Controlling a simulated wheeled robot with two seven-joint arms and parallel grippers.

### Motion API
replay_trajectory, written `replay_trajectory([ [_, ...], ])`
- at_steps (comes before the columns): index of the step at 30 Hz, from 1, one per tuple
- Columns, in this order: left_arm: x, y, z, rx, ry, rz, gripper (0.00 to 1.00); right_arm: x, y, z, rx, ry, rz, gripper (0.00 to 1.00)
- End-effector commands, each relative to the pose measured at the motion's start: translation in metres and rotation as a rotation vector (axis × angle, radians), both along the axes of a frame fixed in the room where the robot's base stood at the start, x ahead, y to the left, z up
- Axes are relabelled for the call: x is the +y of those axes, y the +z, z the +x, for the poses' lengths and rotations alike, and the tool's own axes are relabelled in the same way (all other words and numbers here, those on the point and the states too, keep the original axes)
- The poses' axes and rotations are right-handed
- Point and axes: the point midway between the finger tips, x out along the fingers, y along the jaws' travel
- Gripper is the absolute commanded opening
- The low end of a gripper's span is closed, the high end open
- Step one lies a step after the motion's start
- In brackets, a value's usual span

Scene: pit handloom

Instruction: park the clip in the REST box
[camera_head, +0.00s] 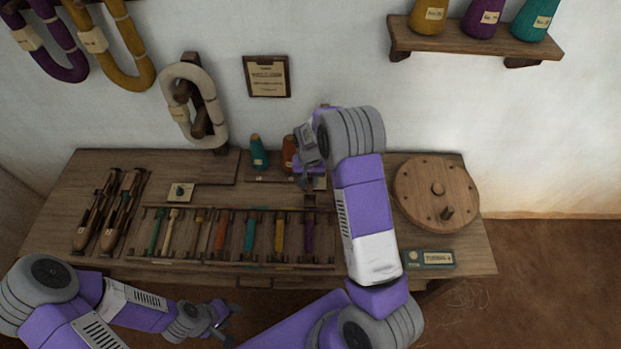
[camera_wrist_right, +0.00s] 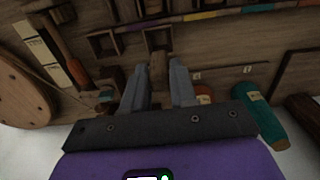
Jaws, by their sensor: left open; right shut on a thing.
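My right gripper (camera_head: 308,182) is above the back of the bench, right of the middle, pointing down. In the right wrist view (camera_wrist_right: 160,75) its two grey fingers are closed on a small brown wooden piece, which looks like the clip (camera_wrist_right: 158,66). Just beyond the fingertips are small square wooden boxes (camera_wrist_right: 103,44) in a row. I cannot read a REST label on any of them. In the head view the clip is too small to make out at the gripper. My left gripper (camera_head: 222,322) is open and empty, low in front of the bench's front edge.
A tray of several coloured bobbins (camera_head: 235,258) lies mid-bench, with wooden shuttles (camera_head: 108,212) at left. A teal cone (camera_head: 258,152) and an orange cone (camera_head: 289,153) stand by the right gripper.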

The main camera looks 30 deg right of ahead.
Motion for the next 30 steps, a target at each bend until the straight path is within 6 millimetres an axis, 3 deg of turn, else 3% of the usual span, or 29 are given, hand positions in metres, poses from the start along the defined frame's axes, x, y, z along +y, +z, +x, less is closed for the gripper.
replay_trajectory([
  [11, 0.000, -0.013, 0.000, 0.000, 0.000, 0.000, 0.43, -0.004, -0.020, 0.002, 0.001, -0.018, 0.002, 0.00],
  [30, 0.000, -0.057, 0.000, 0.000, 0.000, 0.000, 0.43, -0.004, -0.081, 0.002, 0.000, -0.016, 0.001, 0.00],
])
